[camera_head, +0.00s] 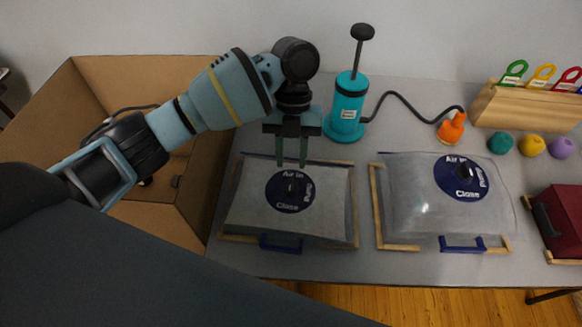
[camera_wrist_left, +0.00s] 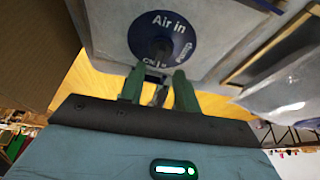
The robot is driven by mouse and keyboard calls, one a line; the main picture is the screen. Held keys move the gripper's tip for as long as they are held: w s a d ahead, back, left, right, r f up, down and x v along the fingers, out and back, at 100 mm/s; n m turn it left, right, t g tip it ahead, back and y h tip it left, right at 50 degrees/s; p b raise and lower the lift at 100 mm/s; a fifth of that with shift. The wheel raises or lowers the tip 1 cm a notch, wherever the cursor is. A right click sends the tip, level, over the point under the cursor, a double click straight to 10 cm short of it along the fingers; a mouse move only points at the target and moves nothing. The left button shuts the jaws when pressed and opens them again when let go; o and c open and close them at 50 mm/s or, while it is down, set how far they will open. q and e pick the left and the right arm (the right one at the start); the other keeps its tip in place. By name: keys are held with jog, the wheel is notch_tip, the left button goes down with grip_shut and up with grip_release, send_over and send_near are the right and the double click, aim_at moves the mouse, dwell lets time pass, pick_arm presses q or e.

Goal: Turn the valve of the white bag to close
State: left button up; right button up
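A flat greyish-white bag (camera_head: 250,215) lies on the table below my left gripper. Its round blue valve dial (camera_head: 290,203) carries white "Air in" and "Close" lettering and a dark knob in the middle. The dial also shows in the left wrist view (camera_wrist_left: 160,22), just beyond the fingertips. My left gripper (camera_head: 291,163) points down over the bag's back part, behind the knob in the head view. Its two green fingers are apart, with nothing seen held between them. A second, puffier clear-whitish bag (camera_head: 415,205) with a similar dial (camera_head: 446,184) lies to the right. My right gripper is not in view.
A teal pump (camera_head: 347,108) stands behind the bags, its black hose running to an orange nozzle (camera_head: 452,129). A cardboard box (camera_head: 203,185) stands left. A red bag (camera_head: 566,220), small coloured balls (camera_head: 532,145) and a wooden tag rack (camera_head: 525,107) are on the right.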

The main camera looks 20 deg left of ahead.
pick_arm(q)
jog(key=shift+v, duration=1.5)
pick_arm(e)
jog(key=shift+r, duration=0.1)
pick_arm(q)
jog(key=shift+o, duration=0.5)
jog(key=shift+o, duration=2.2)
jog(key=shift+a+n+p, duration=0.1)
jog(key=shift+n+p, duration=0.25)
jog(key=shift+n, duration=0.05)
jog(key=n+t+h+p, duration=0.3)
jog(key=n+t+p, duration=0.3)
jog(key=n, duration=1.1)
send_near(289, 183)
jog(key=shift+w+f+g, duration=0.1)
jog(key=shift+w+g, duration=0.15)
jog(key=shift+g, duration=0.05)
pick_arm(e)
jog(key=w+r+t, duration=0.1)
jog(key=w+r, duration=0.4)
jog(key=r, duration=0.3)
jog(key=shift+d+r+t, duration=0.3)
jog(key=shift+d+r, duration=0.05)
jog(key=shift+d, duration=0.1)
pick_arm(q)
jog(key=shift+f, duration=0.1)
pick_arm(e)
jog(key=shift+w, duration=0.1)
